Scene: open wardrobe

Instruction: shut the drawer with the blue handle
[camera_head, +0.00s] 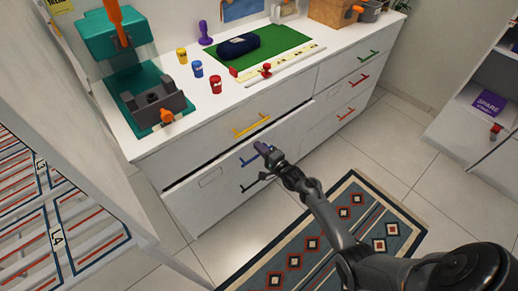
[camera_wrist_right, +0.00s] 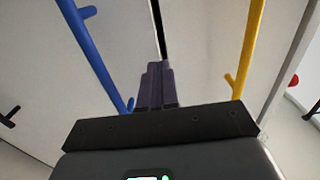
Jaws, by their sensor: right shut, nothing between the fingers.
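The drawer with the blue handle (camera_head: 212,180) is in the left column of a white cabinet, below the drawer with the yellow handle (camera_head: 250,125). A dark gap runs along its top edge, so it stands slightly open. The blue handle (camera_head: 249,158) is partly hidden by my right gripper (camera_head: 264,149), which is shut and empty at the handle's right end. In the right wrist view, the shut dark purple fingers (camera_wrist_right: 156,84) point at the drawer fronts between the blue handle (camera_wrist_right: 91,50) and the yellow handle (camera_wrist_right: 247,50). Whether they touch the front cannot be told. My left gripper is out of view.
A black handle (camera_head: 254,184) is just below the blue one. The right column has green, red and orange handles (camera_head: 349,114). Cups, a green mat (camera_head: 284,38) and a teal machine (camera_head: 117,31) stand on the cabinet top. A patterned rug (camera_head: 353,212) lies on the tiled floor.

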